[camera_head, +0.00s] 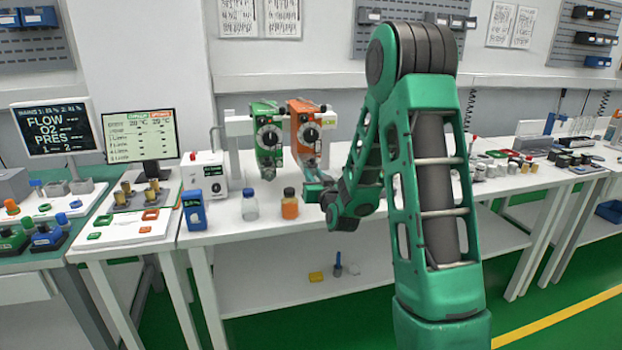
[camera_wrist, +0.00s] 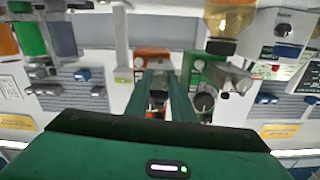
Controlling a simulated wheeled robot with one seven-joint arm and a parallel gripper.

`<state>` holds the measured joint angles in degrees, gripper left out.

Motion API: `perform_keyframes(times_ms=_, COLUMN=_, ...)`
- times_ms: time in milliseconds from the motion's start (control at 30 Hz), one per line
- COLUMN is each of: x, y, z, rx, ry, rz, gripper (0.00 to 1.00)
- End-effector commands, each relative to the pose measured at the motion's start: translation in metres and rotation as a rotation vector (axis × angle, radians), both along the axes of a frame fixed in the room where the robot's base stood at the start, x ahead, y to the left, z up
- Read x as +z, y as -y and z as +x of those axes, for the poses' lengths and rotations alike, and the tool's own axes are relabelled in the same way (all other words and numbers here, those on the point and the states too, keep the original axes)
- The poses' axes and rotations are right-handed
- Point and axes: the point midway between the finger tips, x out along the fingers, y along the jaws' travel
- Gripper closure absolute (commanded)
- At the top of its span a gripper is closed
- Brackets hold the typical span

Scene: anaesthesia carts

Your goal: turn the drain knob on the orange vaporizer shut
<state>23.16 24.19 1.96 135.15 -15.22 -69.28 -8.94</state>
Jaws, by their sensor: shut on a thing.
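The orange vaporizer (camera_head: 296,112) is mounted beside the green vaporizer (camera_head: 266,108) on a back rail, each with a dark round dial on its front. My gripper (camera_head: 313,187) reaches in from the right at the foot of the orange vaporizer. In the wrist view, which appears inverted, the orange vaporizer (camera_wrist: 152,53) lies beyond my gripper (camera_wrist: 167,88) and the green vaporizer (camera_wrist: 199,62) is to its right. The fingers are shut on a small part under the orange vaporizer, apparently the drain knob. The fingers mostly hide it, and its turn angle cannot be read.
A clear bottle (camera_head: 250,205) and an orange bottle (camera_head: 290,204) stand on the white bench below the vaporizers, left of my gripper. A blue device (camera_head: 194,210) and a white box (camera_head: 205,175) stand farther left. The bench front between them is clear.

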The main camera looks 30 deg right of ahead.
Motion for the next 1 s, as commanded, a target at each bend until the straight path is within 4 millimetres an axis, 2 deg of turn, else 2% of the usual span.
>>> perform_keyframes(times_ms=400, x=-0.003, y=-0.0044, z=0.0008, rx=0.016, ry=0.05, rz=0.201, gripper=1.0)
perform_keyframes(times_ms=967, x=-0.0033, y=-0.0058, z=0.0012, rx=0.019, ry=0.057, rz=0.231, gripper=1.0)
perform_keyframes(times_ms=1000, x=-0.0032, y=-0.0057, z=0.0013, rx=0.019, ry=0.057, rz=0.231, gripper=0.68)
